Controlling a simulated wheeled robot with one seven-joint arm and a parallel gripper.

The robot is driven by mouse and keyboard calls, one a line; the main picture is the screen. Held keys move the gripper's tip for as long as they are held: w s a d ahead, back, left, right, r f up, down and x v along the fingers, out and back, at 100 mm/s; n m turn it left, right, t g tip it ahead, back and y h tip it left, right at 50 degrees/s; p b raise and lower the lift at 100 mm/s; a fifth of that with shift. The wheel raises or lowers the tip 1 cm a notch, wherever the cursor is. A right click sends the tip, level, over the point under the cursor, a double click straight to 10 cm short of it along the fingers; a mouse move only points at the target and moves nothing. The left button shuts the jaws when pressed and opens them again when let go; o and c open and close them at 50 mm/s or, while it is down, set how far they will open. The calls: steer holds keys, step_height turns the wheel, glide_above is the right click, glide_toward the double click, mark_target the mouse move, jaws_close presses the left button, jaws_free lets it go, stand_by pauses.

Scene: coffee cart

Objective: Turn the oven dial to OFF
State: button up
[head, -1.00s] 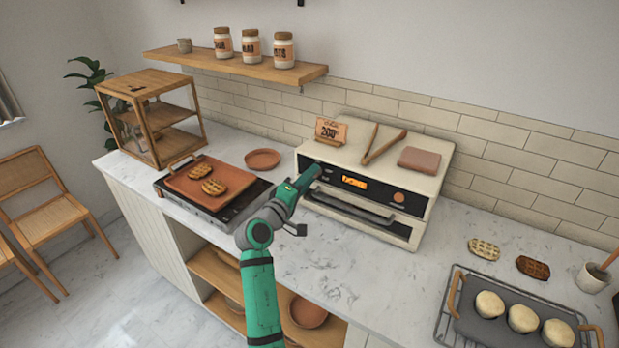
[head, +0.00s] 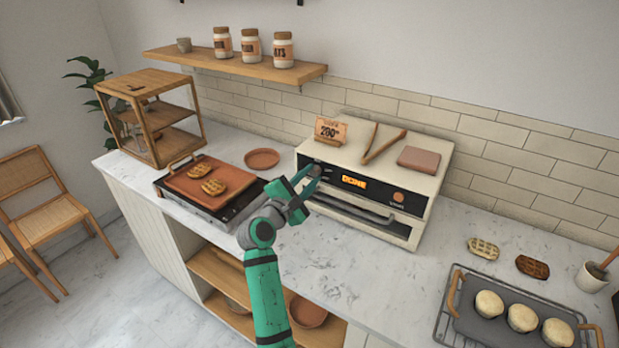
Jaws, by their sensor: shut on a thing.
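The cream oven (head: 425,180) stands on the counter, with a black front panel and a lit orange display (head: 354,182) reading "DONE". My green gripper (head: 310,178) is at the left end of the panel, its jaws shut on the oven dial there. The fingers and wrist hide most of the dial, so its pointer and the OFF mark cannot be read. A round orange-brown knob (head: 398,197) shows at the panel's right end, apart from my gripper.
The oven's handle bar (head: 352,208) juts out below the panel. A griddle tray (head: 185,183) with waffles lies to the left. A sign, tongs (head: 383,148) and folded cloth lie on the oven. A bun rack (head: 447,325) is at right. Counter before the oven is clear.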

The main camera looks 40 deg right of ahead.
steer(key=n, duration=0.6)
steer(key=shift+s, duration=0.1)
steer(key=shift+n, duration=1.2)
steer(key=o, duration=1)
steer(key=shift+o, duration=0.2)
steer(key=v, duration=1.1)
steer(key=shift+d+r, duration=0.1)
steer(key=shift+r, duration=0.05)
